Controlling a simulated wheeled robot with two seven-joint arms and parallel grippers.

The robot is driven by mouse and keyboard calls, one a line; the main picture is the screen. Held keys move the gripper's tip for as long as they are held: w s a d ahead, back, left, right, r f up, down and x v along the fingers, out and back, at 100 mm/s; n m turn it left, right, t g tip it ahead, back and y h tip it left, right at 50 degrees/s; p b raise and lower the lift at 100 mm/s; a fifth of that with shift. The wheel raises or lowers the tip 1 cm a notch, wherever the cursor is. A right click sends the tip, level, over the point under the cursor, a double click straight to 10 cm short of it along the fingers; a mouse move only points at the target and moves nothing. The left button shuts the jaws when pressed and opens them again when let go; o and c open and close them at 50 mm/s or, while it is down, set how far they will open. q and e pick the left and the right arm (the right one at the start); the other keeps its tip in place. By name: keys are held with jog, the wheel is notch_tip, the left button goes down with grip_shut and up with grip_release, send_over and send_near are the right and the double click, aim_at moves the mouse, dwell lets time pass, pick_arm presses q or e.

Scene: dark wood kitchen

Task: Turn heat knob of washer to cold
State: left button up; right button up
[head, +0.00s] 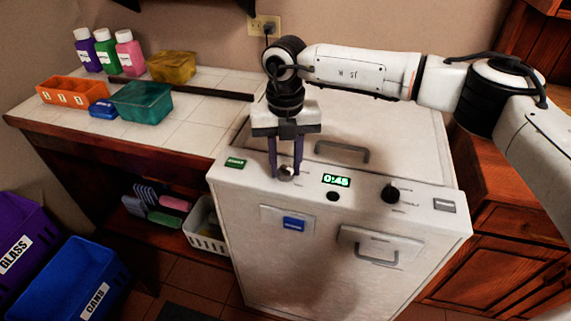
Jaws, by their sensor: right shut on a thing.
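The white washer (340,245) stands in the middle of the head view. Its sloped front panel carries a green display reading 0:48 (336,181), a black knob (390,194) at the right and a small silver-grey knob (287,172) at the left. My right gripper (286,174) points down over the panel, with its two dark fingers shut on the silver-grey knob. The fingers hide part of this knob, and I cannot read its markings or setting. My left gripper is not in view.
A tiled counter (215,85) at the left holds bottles, an orange crate (72,91), a teal tub (141,102) and a yellow tub (172,66). Blue (70,280) and purple bins stand at the lower left. The washer has a lid handle (342,152) behind the panel.

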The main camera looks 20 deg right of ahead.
jog(key=n+b, duration=0.2)
jog(key=n, duration=0.4)
jog(key=n+b, duration=0.2)
jog(key=n, duration=0.3)
jog(key=shift+n, duration=0.3)
jog(key=n, duration=0.4)
jog(key=shift+n+b, duration=0.3)
jog(key=shift+b, duration=0.05)
jog(key=n, duration=0.6)
jog(key=shift+r+b, duration=0.1)
jog(key=shift+b, duration=0.2)
jog(key=shift+n, duration=0.3)
jog(key=o, duration=1)
jog(key=shift+o, duration=0.2)
